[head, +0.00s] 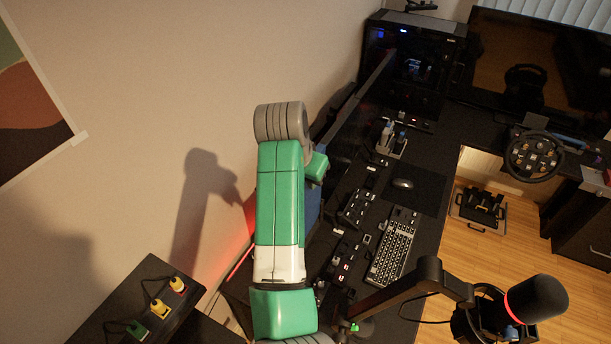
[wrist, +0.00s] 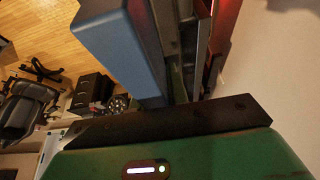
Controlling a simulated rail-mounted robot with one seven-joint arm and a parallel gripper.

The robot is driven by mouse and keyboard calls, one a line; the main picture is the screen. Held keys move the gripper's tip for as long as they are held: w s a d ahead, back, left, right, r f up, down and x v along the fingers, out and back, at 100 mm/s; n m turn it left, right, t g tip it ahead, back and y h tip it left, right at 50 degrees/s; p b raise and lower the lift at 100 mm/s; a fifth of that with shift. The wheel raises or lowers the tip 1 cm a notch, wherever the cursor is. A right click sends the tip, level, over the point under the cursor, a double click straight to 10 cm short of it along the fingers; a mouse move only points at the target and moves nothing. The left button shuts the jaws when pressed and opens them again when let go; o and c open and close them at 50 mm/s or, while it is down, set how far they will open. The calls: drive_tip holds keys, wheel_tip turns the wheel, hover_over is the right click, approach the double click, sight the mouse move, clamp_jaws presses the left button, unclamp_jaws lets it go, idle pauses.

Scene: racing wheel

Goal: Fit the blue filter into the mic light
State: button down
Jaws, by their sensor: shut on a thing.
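In the wrist view, my gripper (wrist: 186,62) is shut on a blue, flat-faced piece, apparently the blue filter (wrist: 122,48). The filter stands out to the left of the dark fingers, large and close to the camera. In the head view, my green and white arm hides the gripper; a blue patch (head: 313,207) shows at the arm's right edge. Red light glows on the wall left of the arm, and a red-lit edge (wrist: 226,38) shows beside the fingers in the wrist view. I cannot tell which part is the mic light. No filter contact with it is visible.
A black microphone (head: 537,300) with a red ring hangs on a boom arm (head: 428,275) at the lower right. The desk holds a keyboard (head: 391,250), a mouse (head: 402,184) and control boxes (head: 357,208). A racing wheel (head: 534,157) is at the right.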

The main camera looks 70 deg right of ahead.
drive_tip(key=shift+f, duration=0.35)
drive_tip(key=c, duration=1.3)
unclamp_jaws()
drive_tip(key=shift+r, duration=0.1)
drive_tip(key=b+v, duration=0.1)
drive_tip(key=v, duration=0.6)
drive_tip(key=shift+a+r+b, duration=0.15)
drive_tip(key=shift+r+b, duration=0.2)
drive_tip(key=shift+b, duration=0.05)
